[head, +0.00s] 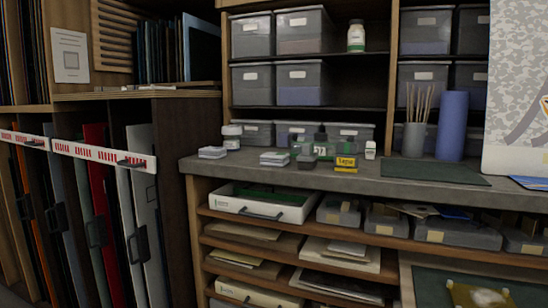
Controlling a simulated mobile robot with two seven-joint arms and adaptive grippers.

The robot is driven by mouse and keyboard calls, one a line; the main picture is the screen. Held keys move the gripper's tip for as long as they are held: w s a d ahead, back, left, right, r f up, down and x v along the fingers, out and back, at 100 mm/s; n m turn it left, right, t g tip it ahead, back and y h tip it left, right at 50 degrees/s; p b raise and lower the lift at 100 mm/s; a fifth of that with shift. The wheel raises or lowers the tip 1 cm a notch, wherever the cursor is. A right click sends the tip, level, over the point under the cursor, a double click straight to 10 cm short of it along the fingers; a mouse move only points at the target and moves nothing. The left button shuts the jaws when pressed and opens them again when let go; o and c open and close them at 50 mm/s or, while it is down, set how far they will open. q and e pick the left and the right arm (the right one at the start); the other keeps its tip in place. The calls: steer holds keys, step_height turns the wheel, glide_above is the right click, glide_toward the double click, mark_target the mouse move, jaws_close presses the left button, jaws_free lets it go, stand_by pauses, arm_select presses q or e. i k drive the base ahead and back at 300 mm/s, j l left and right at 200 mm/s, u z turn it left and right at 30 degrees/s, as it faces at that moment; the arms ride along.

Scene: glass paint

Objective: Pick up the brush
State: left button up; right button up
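No brush can be clearly made out. Several thin light sticks (417,104) stand upright in a grey cup (413,141) on the counter at the right; they are too small to tell whether they are brushes. Neither of my grippers is in the head view.
The grey counter (330,178) holds stacked small boxes (274,159), a yellow-labelled box (346,163), jars (232,137), a blue roll (452,126) and a dark mat (432,172). Grey bins (305,84) fill the shelves above. Open shelves with a white drawer (262,207) lie below. Panel racks (100,152) stand left.

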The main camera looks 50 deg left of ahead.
mark_target(307, 160)
steer(key=u, duration=1.25)
